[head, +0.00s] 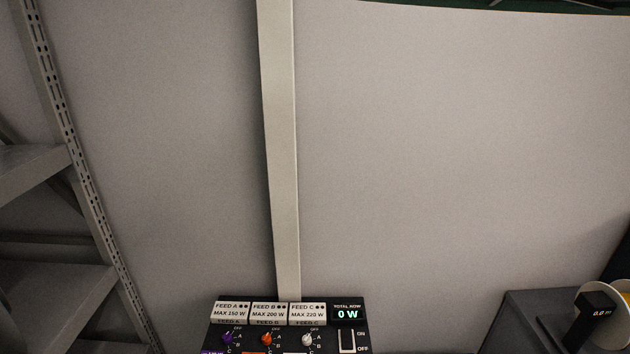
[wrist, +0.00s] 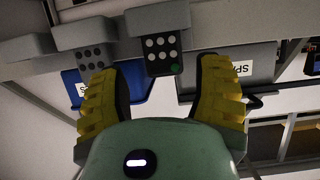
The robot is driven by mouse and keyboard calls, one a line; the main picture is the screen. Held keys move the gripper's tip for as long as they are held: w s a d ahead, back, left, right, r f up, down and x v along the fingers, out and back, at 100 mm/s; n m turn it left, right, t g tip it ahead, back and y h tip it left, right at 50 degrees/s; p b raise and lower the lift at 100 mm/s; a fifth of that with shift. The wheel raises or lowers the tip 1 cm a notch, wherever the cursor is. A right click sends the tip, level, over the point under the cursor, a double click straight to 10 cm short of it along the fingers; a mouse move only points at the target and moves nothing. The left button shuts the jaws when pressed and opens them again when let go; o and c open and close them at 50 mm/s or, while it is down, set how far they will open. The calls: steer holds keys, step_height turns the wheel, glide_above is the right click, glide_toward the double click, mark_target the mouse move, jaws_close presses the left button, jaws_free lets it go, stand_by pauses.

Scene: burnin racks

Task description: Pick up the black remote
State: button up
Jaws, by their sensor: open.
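In the wrist view, a black remote (wrist: 163,54) with rows of pale round buttons and one green button hangs below a grey block, seen between my finger pads. A second dark grey remote-like piece (wrist: 95,58) with dark buttons shows to its left, below another grey block. My gripper (wrist: 159,64) is open, its yellow fingers spread on either side of the black remote's lower end. I cannot tell how far the remote is from the fingertips. The head view shows neither the remotes nor my gripper.
In the wrist view, a blue bin (wrist: 130,98) and a grey labelled bin (wrist: 238,75) lie behind the fingers. In the head view, a feed panel (head: 290,325) with knobs reads 0 W, a metal rack (head: 75,150) stands left, and a grey cabinet (head: 520,325) lower right.

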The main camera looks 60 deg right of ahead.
steer(key=p+x, duration=0.1)
steer(key=x, duration=0.2)
steer(key=shift+a, duration=0.25)
steer(key=shift+x, duration=0.85)
steer(key=c, duration=0.9)
